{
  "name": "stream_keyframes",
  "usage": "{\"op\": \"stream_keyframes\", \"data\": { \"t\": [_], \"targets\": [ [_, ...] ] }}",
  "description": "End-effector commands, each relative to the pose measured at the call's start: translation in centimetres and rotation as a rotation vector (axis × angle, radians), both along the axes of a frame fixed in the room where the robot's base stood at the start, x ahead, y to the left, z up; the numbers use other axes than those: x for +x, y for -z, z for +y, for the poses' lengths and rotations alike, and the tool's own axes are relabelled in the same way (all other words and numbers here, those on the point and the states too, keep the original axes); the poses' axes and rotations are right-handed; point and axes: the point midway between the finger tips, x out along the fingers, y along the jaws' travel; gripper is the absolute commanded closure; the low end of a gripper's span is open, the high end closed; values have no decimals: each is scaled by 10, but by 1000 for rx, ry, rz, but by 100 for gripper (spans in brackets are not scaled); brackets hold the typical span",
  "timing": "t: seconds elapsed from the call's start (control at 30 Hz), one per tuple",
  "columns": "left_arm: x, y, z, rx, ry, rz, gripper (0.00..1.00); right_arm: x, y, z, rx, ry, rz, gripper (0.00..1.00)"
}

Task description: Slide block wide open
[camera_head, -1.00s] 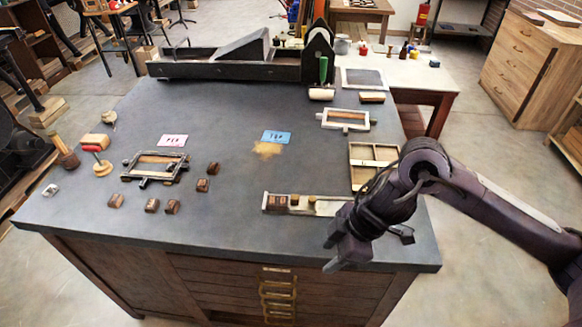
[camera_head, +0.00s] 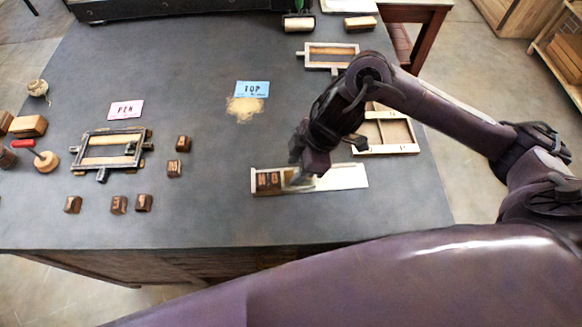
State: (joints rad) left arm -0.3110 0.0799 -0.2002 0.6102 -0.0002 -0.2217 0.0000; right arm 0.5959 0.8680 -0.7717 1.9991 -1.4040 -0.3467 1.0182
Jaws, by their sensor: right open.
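A shallow pale tray (camera_head: 345,178) lies near the front of the dark table. Dark brown letter blocks (camera_head: 268,181) sit at its left end, and its right part looks bare. My right gripper (camera_head: 300,177) is open, pointing down at the middle of the tray just right of the letter blocks. Its fingers hide what stands there, so I cannot tell whether they touch a slide block or knob. My left gripper is out of view.
A wooden compartment tray (camera_head: 385,150) lies behind my right gripper. A dark frame (camera_head: 108,150) and several loose letter blocks (camera_head: 118,204) lie left. Pink (camera_head: 126,110) and blue (camera_head: 252,88) cards lie behind. The table's middle is clear.

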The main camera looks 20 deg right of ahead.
Motion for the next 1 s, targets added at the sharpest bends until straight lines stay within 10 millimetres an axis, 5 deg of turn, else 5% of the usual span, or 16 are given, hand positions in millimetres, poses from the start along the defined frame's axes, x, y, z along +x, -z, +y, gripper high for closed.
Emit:
{"op": "stream_keyframes", "data": {
  "t": [0.2, 0.53, 0.83, 1.0],
  "targets": [
    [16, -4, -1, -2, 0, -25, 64, 2, 21, 9, 0, -1, 2, 58],
    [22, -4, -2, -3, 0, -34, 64, 2, 25, 10, 1, 0, 0, 60],
    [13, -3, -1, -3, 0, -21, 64, 3, 25, 10, 1, 0, 0, 99],
    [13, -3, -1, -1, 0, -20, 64, 3, 25, 10, 1, 0, -1, 100]
  ]
}}
